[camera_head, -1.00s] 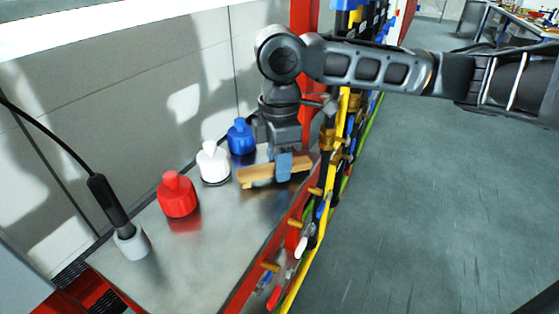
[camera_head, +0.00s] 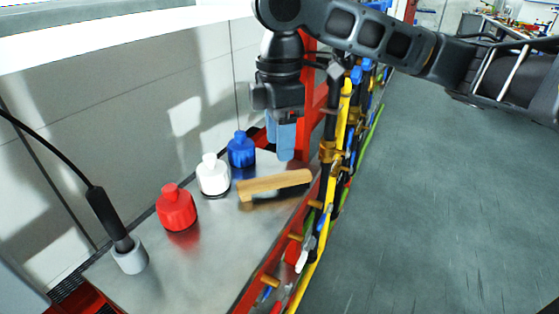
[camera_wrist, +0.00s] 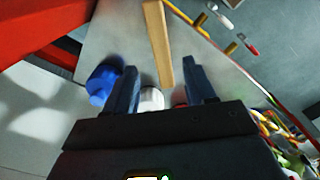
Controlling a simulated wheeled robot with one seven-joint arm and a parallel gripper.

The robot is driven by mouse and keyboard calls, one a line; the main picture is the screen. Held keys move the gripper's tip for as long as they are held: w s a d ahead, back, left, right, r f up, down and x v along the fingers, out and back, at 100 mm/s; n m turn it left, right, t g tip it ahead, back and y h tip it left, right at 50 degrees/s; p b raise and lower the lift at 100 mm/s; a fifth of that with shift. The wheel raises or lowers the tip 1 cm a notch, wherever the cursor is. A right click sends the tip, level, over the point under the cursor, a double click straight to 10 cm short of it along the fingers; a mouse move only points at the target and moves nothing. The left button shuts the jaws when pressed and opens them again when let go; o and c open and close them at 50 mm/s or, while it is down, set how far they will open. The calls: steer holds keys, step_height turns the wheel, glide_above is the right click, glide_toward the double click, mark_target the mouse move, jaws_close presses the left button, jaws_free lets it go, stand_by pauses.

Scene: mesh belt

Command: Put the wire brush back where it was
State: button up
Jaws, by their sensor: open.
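The wire brush (camera_head: 274,184) has a long tan wooden back and dark bristles underneath. It lies on the grey metal shelf (camera_head: 228,247), near the shelf's right edge, to the right of the white and blue bottles. In the wrist view the brush (camera_wrist: 158,45) runs lengthwise beyond my fingers. My gripper (camera_head: 281,138) is above the brush, pointing down, with its blue fingers apart from it and empty. In the wrist view my gripper (camera_wrist: 163,88) has its two fingers spread wide, with the brush visible between and beyond them.
A blue bottle (camera_head: 241,151), a white bottle (camera_head: 213,176) and a red bottle (camera_head: 176,209) stand in a row on the shelf. A black-handled tool sits in a grey cup (camera_head: 130,258) at left. A rack of hanging tools (camera_head: 322,200) lines the right edge. The shelf's front middle is clear.

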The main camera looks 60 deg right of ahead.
steer(key=shift+r, duration=1.85)
